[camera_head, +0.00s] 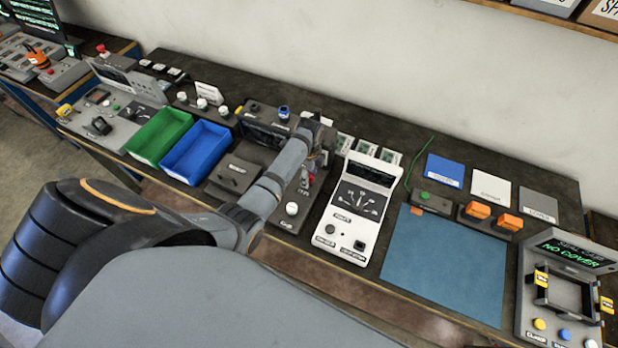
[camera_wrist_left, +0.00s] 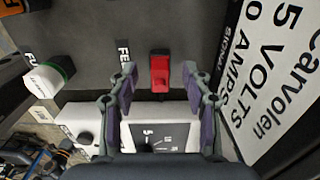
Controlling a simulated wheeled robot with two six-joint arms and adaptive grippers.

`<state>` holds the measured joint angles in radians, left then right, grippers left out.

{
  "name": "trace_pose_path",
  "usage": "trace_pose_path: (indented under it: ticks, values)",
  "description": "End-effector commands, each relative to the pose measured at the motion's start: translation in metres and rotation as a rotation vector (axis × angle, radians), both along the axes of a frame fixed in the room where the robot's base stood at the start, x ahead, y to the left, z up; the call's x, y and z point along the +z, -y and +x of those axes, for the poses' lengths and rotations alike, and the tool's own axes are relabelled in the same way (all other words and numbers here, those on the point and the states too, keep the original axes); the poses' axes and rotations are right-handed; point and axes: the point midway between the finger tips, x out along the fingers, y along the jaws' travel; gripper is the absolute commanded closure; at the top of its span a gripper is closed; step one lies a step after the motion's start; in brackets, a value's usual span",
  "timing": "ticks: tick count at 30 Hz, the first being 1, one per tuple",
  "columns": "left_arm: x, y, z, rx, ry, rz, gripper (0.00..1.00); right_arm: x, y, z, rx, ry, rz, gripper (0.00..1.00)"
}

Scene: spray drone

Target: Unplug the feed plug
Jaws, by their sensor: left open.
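A red block (camera_wrist_left: 160,72), which looks like the feed plug, stands on a dark grey panel beside a white label starting "FE" (camera_wrist_left: 123,52) in the left wrist view. My left gripper (camera_wrist_left: 159,80) is open, with one finger on each side of the red block and gaps visible between. I cannot tell how deep the fingers are relative to it. In the head view my left arm reaches to the middle of the bench, and a small red piece (camera_head: 312,179) shows beside its wrist. The fingers are mostly hidden there. My right gripper is not in view.
A white knob with a green ring (camera_wrist_left: 48,78) is left of the label. A white lettered board (camera_wrist_left: 275,75) stands close on the right.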

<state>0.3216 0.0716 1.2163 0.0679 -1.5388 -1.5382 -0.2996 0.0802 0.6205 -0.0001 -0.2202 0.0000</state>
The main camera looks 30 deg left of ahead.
Motion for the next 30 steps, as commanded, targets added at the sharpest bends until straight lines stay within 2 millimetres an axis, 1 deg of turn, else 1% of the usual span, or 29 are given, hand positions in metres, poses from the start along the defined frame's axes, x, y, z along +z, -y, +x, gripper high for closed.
trace_pose_path:
  ticks: [4, 11, 14, 22, 23, 30]
  values:
    - [0.0013, 0.0001, 0.0001, 0.0, 0.0, 0.0, 0.51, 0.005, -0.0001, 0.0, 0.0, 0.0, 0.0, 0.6]
    - [0.0001, 0.0001, 0.0001, 0.0, 0.0, 0.0, 0.51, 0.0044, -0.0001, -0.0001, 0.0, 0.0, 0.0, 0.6]
    - [0.0001, 0.0001, 0.0001, 0.0, 0.0, 0.0, 0.62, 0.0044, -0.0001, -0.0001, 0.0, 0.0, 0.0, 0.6]
    - [0.0002, 0.0001, 0.0, 0.0, 0.0, 0.0, 0.98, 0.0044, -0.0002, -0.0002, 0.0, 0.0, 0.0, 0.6]
    - [0.0002, 0.0001, 0.0, 0.0, 0.0, 0.0, 1.0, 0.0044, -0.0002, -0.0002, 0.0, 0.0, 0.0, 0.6]
    - [0.0002, 0.0001, 0.0, 0.0, 0.0, 0.0, 1.0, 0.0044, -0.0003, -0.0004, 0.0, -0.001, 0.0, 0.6]
